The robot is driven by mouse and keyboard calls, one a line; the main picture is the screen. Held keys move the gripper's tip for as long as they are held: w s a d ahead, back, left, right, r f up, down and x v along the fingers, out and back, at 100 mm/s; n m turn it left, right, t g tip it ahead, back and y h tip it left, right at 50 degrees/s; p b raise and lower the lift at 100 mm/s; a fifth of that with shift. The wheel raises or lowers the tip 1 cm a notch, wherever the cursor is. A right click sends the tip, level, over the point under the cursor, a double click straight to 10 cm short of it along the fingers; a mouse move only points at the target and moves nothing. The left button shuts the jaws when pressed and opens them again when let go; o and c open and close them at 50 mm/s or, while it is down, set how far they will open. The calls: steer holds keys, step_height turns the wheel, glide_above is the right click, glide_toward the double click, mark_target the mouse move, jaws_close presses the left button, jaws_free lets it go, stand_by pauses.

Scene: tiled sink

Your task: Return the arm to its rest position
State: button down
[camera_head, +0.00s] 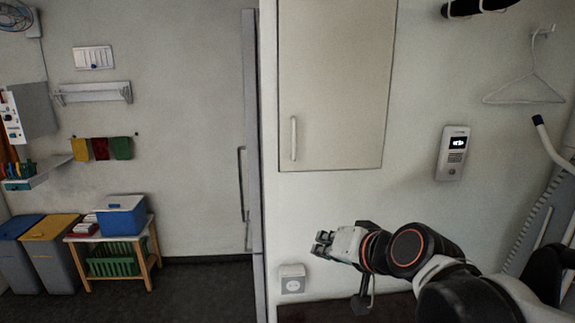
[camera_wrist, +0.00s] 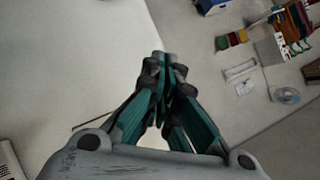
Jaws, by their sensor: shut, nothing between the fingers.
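My arm reaches in from the lower right in the head view. My gripper (camera_head: 322,243) points left, in front of the pale wall and below the wall cabinet (camera_head: 335,85). In the wrist view my gripper (camera_wrist: 165,58) has its teal and grey fingers together at the tips, with nothing between them. The fingers touch nothing that I can see.
A white socket (camera_head: 292,279) is on the wall just below and left of my gripper. An intercom (camera_head: 452,153) and a hanger (camera_head: 525,88) are on the wall at right. A small table (camera_head: 106,237) with a blue box (camera_head: 121,217) stands far left, beside bins (camera_head: 52,250).

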steer(key=s+d+f+n+g+h+b, duration=0.1)
steer(key=s+d+f+h, duration=0.1)
steer(key=s+d+f, duration=0.3)
steer(key=s+d+f+n+g+h, duration=0.1)
steer(key=s+d+f+g+h, duration=0.1)
steer(key=s+d+f, duration=0.4)
steer(key=s+d+h, duration=0.1)
steer(key=s, duration=0.4)
steer(key=shift+d+g+h+b, duration=0.3)
steer(key=shift+b, duration=0.1)
